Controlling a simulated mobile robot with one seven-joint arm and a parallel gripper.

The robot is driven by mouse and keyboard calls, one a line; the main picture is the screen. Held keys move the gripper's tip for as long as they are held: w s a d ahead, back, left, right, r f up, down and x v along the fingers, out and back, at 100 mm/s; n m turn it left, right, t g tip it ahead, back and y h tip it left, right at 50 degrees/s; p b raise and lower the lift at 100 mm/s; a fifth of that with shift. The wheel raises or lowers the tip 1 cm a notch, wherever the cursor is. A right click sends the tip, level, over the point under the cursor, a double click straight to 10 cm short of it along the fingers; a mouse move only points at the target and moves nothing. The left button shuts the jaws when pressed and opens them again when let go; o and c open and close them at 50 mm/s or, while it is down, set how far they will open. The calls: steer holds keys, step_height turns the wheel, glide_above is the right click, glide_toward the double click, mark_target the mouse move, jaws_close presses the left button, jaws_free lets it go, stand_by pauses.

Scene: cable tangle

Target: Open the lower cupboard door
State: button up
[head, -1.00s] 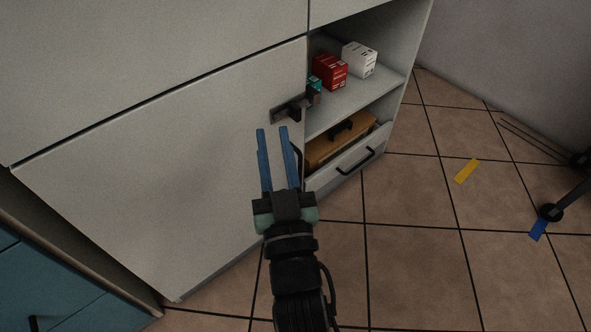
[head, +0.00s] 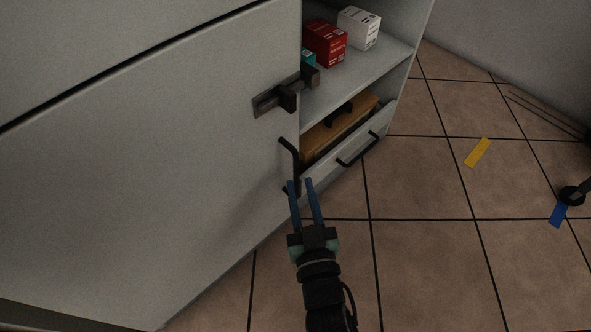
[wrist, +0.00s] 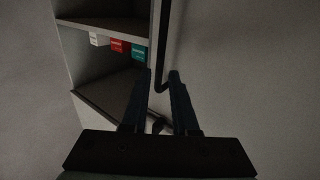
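The lower cupboard door (head: 170,170) is a large pale grey panel and looks closed. Its black bar handle (head: 296,158) stands upright near the right edge; it also shows in the wrist view (wrist: 161,45). A dark latch (head: 285,93) sits above the handle and reaches across the door's right edge. My gripper (head: 301,183) has two blue fingers, apart, at the lower end of the handle. In the wrist view the handle's lower bend appears between my fingertips (wrist: 161,74). I cannot tell whether they touch it.
Right of the door is an open shelf with a red box (head: 325,43) and a white box (head: 359,27). Below it a drawer (head: 350,150) stands with a wooden, black-handled thing (head: 340,125) above its front. Tiled floor on the right holds yellow (head: 477,152) and blue strips (head: 558,214).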

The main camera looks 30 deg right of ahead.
mark_target(296, 170)
steer(key=shift+b+x, duration=0.6)
steer(key=shift+x, duration=2.3)
jaws_close()
steer(key=shift+a, duration=0.1)
